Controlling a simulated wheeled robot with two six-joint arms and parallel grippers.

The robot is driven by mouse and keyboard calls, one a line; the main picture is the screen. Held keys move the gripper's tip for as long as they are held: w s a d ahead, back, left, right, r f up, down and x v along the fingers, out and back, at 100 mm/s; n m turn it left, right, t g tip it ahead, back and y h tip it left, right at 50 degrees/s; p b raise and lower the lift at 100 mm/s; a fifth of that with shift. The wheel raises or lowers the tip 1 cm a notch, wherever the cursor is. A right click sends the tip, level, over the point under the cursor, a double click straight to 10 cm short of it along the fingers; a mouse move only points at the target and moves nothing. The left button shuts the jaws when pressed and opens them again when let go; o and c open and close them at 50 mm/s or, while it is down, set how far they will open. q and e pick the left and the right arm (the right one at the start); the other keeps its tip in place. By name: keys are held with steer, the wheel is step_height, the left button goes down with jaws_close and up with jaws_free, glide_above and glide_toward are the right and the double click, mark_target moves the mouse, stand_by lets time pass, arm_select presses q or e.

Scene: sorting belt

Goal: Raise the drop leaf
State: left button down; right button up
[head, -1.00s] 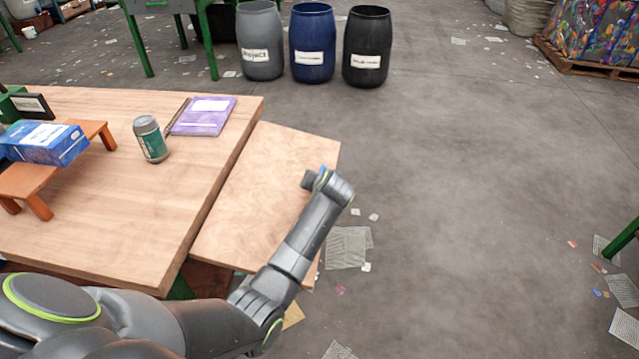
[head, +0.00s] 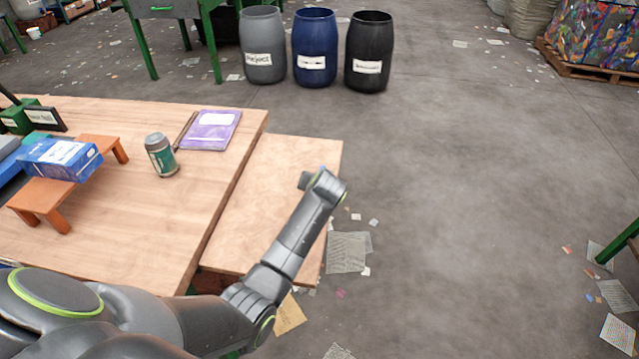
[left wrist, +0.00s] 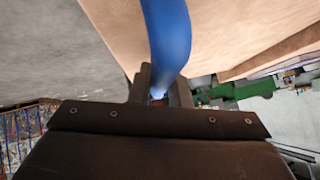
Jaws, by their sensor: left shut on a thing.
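The drop leaf (head: 262,205) is a light wooden panel along the right side of the wooden table (head: 120,235). Its face is visible from above, and the table's side edge shows as a strip beside it; I cannot tell its exact tilt. In the left wrist view the leaf (left wrist: 225,35) fills the upper middle. My left gripper (head: 318,175) is at the leaf's outer edge. The left wrist view shows its fingers (left wrist: 158,88) shut on a blue strap (left wrist: 168,30) running up against the leaf. My right gripper is out of view.
On the table are a green-labelled can (head: 160,156), a purple notebook (head: 210,130) and a blue box (head: 60,158) on an orange stand (head: 50,222). Three barrels (head: 314,45) stand behind. The floor to the right is open, with scattered paper (head: 346,252).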

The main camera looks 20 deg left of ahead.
arm_select(q)
steer(key=shift+w+a+r, duration=0.1)
steer(key=shift+r, duration=0.2)
steer(key=c, duration=1.5)
jaws_free()
steer(key=shift+o, duration=0.7)
steer(key=shift+f, duration=0.1)
